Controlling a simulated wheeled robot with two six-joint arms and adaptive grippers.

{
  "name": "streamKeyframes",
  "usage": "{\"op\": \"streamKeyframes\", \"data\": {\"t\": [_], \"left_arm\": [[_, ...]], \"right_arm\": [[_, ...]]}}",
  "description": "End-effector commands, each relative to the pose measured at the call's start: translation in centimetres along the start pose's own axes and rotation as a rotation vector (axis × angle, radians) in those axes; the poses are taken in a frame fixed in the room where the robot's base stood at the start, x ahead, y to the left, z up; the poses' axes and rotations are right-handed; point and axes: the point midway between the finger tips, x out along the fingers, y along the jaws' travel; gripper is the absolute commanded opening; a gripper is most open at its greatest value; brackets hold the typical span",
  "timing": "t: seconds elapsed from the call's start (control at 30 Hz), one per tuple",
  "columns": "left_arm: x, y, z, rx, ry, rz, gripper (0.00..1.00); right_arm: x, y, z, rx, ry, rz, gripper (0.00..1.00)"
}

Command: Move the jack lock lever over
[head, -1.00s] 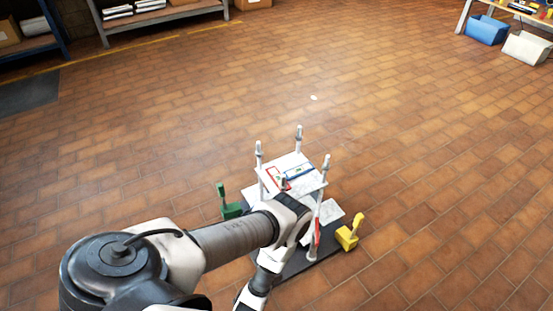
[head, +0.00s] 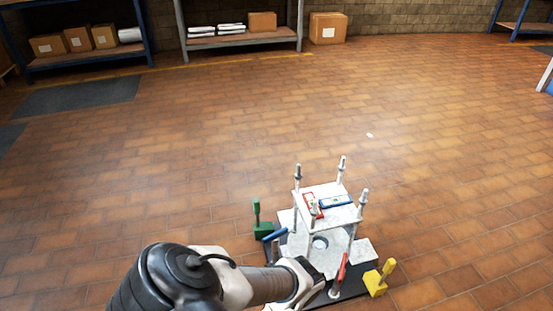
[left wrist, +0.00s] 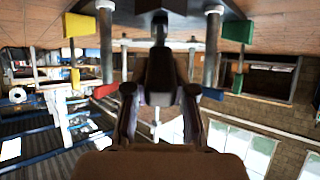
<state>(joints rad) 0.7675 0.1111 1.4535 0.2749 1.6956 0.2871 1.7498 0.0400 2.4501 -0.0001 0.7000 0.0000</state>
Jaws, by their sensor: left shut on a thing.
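My left gripper (left wrist: 160,98) is shut on a dark thing (left wrist: 160,72) between its fingers in the left wrist view, which fits the jack lock lever; its outline is hard to make out. In the head view my left arm reaches in front of the white jack stand (head: 322,224), and its gripper is hidden. The stand has upright posts and a raised plate. A red lever (head: 341,268) leans at its front right and a blue bar (head: 274,235) sits at its left. My right gripper is not in view.
A green handled block (head: 262,228) stands left of the stand and a yellow handled block (head: 379,281) right of it. Both also show in the left wrist view, yellow (left wrist: 80,26) and green (left wrist: 238,32).

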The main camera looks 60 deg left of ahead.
Motion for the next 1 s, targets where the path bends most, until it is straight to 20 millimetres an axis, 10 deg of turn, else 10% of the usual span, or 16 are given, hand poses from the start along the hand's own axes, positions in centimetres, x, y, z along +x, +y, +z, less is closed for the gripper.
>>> {"op": "streamKeyframes", "data": {"t": [0.17, 0.2, 0.23, 0.57, 1.0], "left_arm": [[-0.2, 0.2, 0.2, 0.0, -0.006, 0.005, 0.0], [-0.2, 0.2, 0.2, 0.0, -0.006, 0.005, 0.38], [-0.2, 0.2, 0.2, 0.0, -0.006, 0.004, 0.49], [-0.3, 0.1, 0.2, 0.001, -0.006, 0.002, 0.5], [-7.4, 0.1, 0.2, 0.001, -0.007, 0.003, 0.5]], "right_arm": [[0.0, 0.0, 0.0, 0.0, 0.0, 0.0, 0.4], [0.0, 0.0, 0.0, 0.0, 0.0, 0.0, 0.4], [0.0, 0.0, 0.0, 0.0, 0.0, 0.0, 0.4], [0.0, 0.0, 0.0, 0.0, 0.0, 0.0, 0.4], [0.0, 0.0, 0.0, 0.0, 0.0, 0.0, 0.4]]}}
